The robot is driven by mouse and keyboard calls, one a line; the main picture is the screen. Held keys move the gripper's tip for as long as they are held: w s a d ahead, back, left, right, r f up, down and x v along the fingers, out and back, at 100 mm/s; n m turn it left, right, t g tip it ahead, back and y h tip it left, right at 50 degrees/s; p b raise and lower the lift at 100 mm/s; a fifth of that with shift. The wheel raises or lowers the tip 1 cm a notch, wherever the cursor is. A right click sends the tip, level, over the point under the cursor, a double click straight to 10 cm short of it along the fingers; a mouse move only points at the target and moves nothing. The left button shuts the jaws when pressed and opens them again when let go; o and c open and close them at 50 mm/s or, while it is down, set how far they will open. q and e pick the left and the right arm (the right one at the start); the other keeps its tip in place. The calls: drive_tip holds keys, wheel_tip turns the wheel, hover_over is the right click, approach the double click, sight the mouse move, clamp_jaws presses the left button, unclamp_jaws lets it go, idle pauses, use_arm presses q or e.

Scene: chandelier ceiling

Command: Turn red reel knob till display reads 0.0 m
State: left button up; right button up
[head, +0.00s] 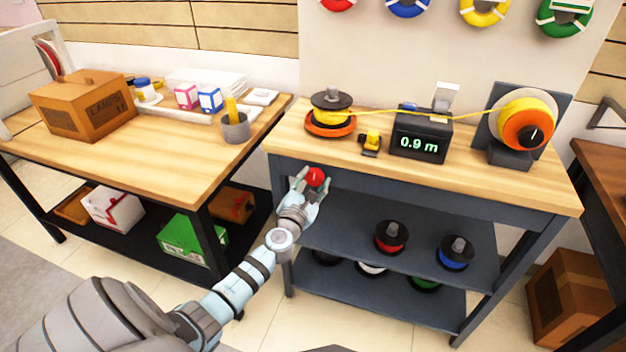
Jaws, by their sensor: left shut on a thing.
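The red reel knob (316,177) is a small red ball at the front left of the right-hand workbench, just below the wooden top's edge. My left gripper (311,180) is shut on it, with fingers on either side. The display (419,145) is a dark box on the bench reading 0.9 m in green digits. A yellow line runs from the yellow spool (331,106) on an orange base, past the display box, to the orange and yellow reel (526,132) at the right. My right gripper is not in view.
A small yellow and black device (371,142) sits left of the display. Red (391,237) and blue (455,252) spools stand on the shelf below. The left table (180,160) holds a cardboard box (83,105) and a grey cup (235,127). Floor shows between the benches.

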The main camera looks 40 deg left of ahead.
use_arm(q)
drive_tip(key=m+p, duration=0.2)
drive_tip(key=m, duration=0.4)
drive_tip(key=m+p, duration=0.2)
drive_tip(key=m, duration=0.4)
drive_tip(key=m+p, duration=0.2)
drive_tip(key=m, duration=0.4)
drive_tip(key=shift+m+p, duration=0.35)
drive_tip(key=shift+m, duration=0.05)
drive_tip(key=m+p, duration=0.1)
drive_tip(key=m, duration=0.4)
drive_tip(key=shift+f+p, duration=0.15)
drive_tip(key=shift+p, duration=0.15)
drive_tip(key=o, duration=1.1)
drive_tip(key=shift+o, duration=0.2)
